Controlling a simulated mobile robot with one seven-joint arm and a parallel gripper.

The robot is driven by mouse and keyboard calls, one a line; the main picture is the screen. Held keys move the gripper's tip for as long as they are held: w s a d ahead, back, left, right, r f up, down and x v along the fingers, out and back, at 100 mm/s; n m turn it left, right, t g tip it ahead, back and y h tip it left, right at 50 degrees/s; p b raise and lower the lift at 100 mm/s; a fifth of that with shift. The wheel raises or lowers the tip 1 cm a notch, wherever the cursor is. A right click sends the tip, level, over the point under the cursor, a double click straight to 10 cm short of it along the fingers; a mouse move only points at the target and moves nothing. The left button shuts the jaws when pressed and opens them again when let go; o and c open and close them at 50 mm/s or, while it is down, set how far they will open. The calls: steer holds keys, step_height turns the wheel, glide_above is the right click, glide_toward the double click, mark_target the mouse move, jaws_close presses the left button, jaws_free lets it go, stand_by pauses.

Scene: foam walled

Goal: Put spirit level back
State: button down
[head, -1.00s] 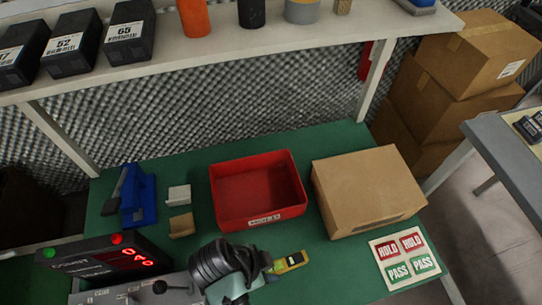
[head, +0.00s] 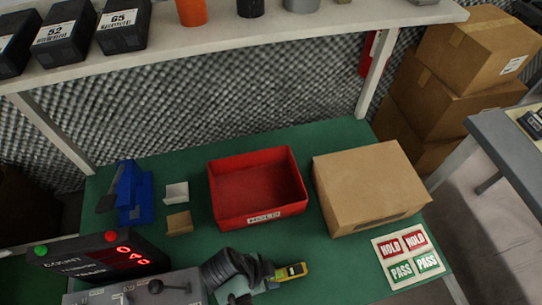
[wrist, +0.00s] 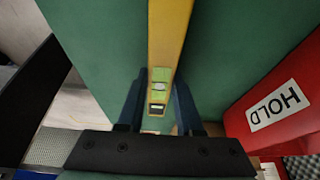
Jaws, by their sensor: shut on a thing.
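The yellow spirit level (head: 292,271) is in my gripper (head: 274,276), over the front part of the green bench; its far end sticks out to the right. In the wrist view the level (wrist: 170,35) runs up the picture between the two dark fingers of my gripper (wrist: 158,105), which are shut on it. Its green vial window shows near the fingertips. My arm hides part of the level in the head view. I cannot tell whether the level touches the bench.
A red HOLD bin (head: 228,215) stands behind my gripper, with a cardboard box (head: 370,190) to its right. A HOLD/PASS sheet (head: 408,257) lies front right. A blue tool (head: 134,195) and a counter box (head: 95,262) are at left. A shelf (head: 250,38) spans the back.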

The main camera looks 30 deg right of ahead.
steer(key=shift+f, duration=0.15)
steer(key=c, duration=0.6)
jaws_free()
